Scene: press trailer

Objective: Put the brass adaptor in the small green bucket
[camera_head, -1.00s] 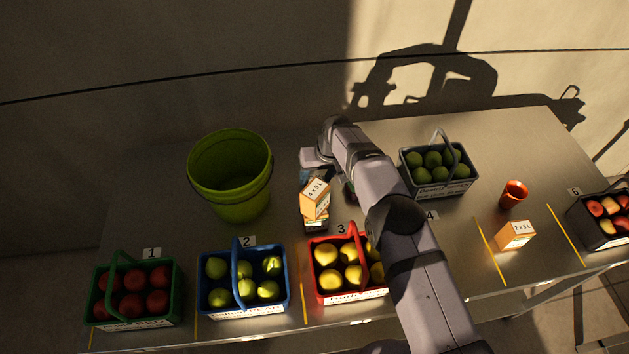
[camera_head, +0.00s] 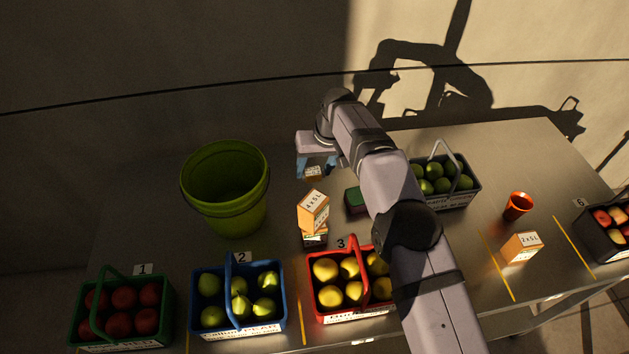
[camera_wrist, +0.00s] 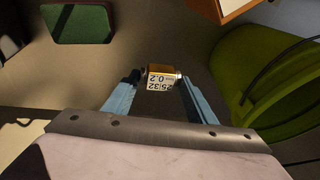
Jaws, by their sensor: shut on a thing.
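A small brass adaptor (camera_wrist: 161,78) with a white label reading 25/32 sits between the fingertips of my gripper (camera_wrist: 160,80) in the wrist view. In the head view, my gripper (camera_head: 315,167) is shut on the adaptor (camera_head: 314,174), which appears held above the table, near the stacked boxes. The green bucket (camera_head: 232,213) stands upright to the left of my gripper. Its side and rim also show at the right of the wrist view (camera_wrist: 258,85). The bucket's visible inside looks empty; its bottom is in shadow.
An orange box (camera_head: 313,211) sits on a dark block between bucket and arm. A green block (camera_head: 355,200) lies beside my arm. Fruit baskets line the front edge, including the blue one (camera_head: 238,325) and red one (camera_head: 352,315). An orange cup (camera_head: 517,206) stands right.

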